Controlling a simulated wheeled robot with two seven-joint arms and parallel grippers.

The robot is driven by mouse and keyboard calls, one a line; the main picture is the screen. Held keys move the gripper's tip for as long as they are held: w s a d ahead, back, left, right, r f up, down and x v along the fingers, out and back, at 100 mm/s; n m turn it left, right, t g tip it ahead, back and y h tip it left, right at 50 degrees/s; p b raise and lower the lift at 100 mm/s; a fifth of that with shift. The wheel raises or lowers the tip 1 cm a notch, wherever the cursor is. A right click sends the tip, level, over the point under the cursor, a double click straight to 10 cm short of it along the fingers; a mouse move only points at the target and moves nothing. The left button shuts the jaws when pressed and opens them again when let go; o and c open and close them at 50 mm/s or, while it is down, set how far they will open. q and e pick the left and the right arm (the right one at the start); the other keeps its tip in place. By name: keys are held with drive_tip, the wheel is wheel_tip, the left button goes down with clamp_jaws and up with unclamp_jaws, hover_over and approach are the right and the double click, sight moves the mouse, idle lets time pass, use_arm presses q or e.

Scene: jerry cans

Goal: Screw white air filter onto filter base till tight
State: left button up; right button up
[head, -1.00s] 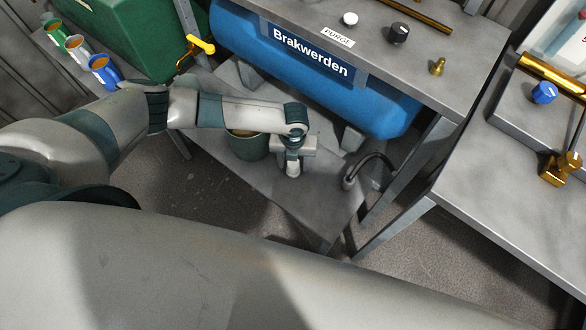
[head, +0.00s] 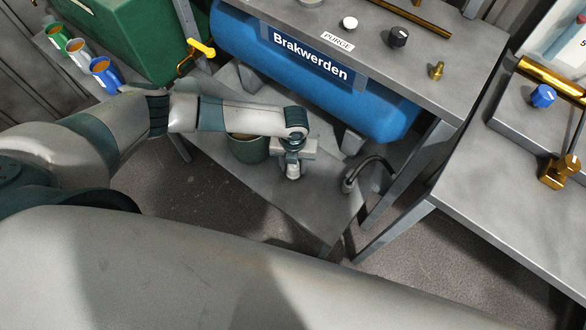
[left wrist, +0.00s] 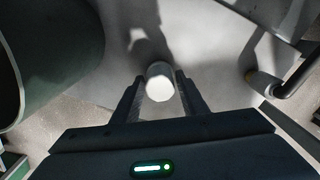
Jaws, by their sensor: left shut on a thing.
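My left gripper (head: 293,166) points down over the grey lower shelf, between the green bucket and a curved dark pipe. It is shut on the white air filter (head: 292,173), a small white cylinder. In the left wrist view the filter (left wrist: 160,88) sits between the two dark fingertips (left wrist: 160,92), its white end facing the camera. The filter base cannot be made out, and what is below the filter is hidden. My right gripper is not in view.
The green bucket (head: 247,150) stands close on the left and the curved pipe (head: 368,168) rises on the right. A blue tank (head: 300,60) is behind. The front of the lower shelf (head: 310,210) is bare. A grey table (head: 500,190) stands right.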

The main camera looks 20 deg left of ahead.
use_arm(q)
drive_tip(key=shift+r+p, duration=1.7)
drive_tip(key=shift+r, duration=0.45)
